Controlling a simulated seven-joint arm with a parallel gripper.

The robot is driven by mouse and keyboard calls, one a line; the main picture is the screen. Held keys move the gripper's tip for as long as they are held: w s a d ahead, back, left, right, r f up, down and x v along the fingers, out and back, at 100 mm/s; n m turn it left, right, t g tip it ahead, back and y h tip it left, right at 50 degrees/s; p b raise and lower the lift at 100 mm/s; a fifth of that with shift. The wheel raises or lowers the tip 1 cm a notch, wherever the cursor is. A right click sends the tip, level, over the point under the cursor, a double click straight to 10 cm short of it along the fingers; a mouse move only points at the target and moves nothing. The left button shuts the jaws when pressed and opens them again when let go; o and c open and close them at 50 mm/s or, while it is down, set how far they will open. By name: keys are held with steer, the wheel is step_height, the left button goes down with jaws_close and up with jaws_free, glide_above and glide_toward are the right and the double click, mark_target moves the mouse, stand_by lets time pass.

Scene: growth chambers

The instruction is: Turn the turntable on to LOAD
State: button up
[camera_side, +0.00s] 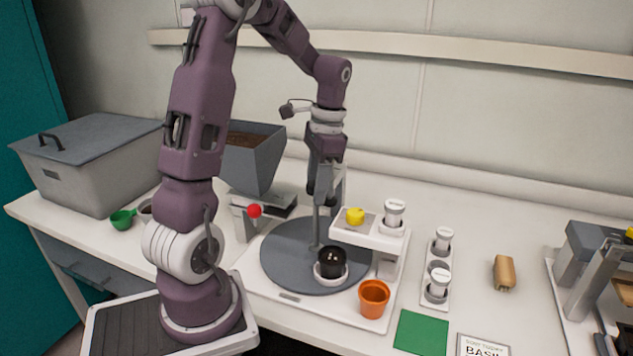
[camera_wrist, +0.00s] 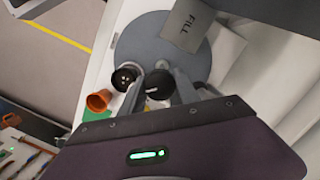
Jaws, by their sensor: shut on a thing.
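The turntable (camera_side: 285,262) is a round grey disc on a white base, with an upright post (camera_side: 316,228) rising from it. In the wrist view the grey disc (camera_wrist: 130,45) lies below my gripper. My gripper (camera_side: 325,192) is over the disc at the top of the post. In the wrist view its fingers (camera_wrist: 160,92) are closed around a round black knob (camera_wrist: 158,83). A black pot (camera_side: 332,260) stands in a white ring near the disc's front edge. A grey plate marked FILL (camera_wrist: 184,26) shows beside the disc. I cannot read a LOAD mark.
An orange pot (camera_side: 374,297) stands at the base's front right corner. A raised white shelf (camera_side: 370,238) holds a yellow piece (camera_side: 355,216) and a white-capped jar (camera_side: 394,212). A grey hopper (camera_side: 252,160) stands behind left. A green mat (camera_side: 421,333) lies at the front.

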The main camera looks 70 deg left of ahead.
steer(key=shift+m, duration=0.9)
steer(key=shift+m+y, duration=0.3)
steer(key=shift+m, duration=0.6)
steer(key=m, duration=0.5)
steer(key=shift+t+y, duration=0.3)
steer(key=o, duration=0.8)
steer(key=shift+o, duration=0.2)
step_height(320, 180, up, 7)
